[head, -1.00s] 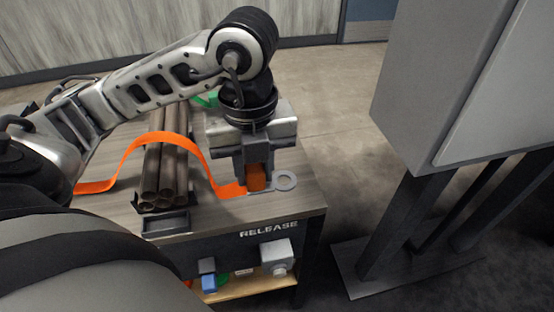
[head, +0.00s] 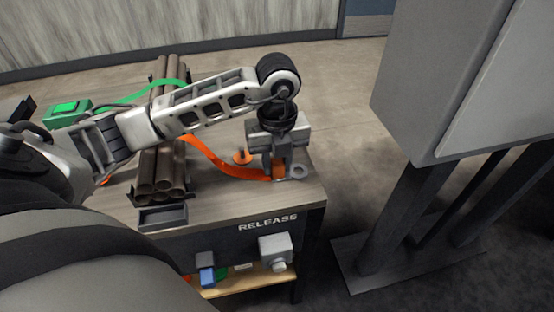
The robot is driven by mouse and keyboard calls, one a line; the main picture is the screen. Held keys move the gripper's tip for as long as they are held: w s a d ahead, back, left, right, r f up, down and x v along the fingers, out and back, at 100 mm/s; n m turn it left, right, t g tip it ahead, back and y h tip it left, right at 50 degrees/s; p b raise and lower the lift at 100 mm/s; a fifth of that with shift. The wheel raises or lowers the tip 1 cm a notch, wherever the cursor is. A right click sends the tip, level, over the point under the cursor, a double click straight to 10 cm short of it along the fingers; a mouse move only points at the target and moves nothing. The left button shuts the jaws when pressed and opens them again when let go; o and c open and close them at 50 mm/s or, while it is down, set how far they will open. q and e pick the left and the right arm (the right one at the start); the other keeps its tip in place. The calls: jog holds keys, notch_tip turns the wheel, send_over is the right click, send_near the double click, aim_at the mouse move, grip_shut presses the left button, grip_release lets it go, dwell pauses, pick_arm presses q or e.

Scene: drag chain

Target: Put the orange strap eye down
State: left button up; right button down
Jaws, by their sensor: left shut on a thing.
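The orange strap (head: 215,160) runs over a bundle of brown pipes (head: 160,172) and slopes down to the table on the right. Its end carries an orange block and a grey ring, the strap eye (head: 298,172), at table-top height near the right edge. My left gripper (head: 278,172) points down and is shut on the orange block just left of the ring. Whether the eye touches the table is hard to tell. My right gripper is not in view.
An orange post with a round base (head: 243,157) stands behind the strap. A green box (head: 68,112) with a green strap (head: 130,97) is at the back left. Below the RELEASE panel is a shelf (head: 245,280) with small parts. A grey cabinet (head: 440,80) stands right, across a floor gap.

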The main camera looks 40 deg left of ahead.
aim_at(277, 161)
pick_arm(q)
jog(key=shift+f, duration=0.2)
jog(key=o, duration=1)
jog(key=shift+r, duration=0.1)
notch_tip(277, 161, up, 12)
jog(key=p, duration=0.1)
jog(key=shift+r, duration=0.15)
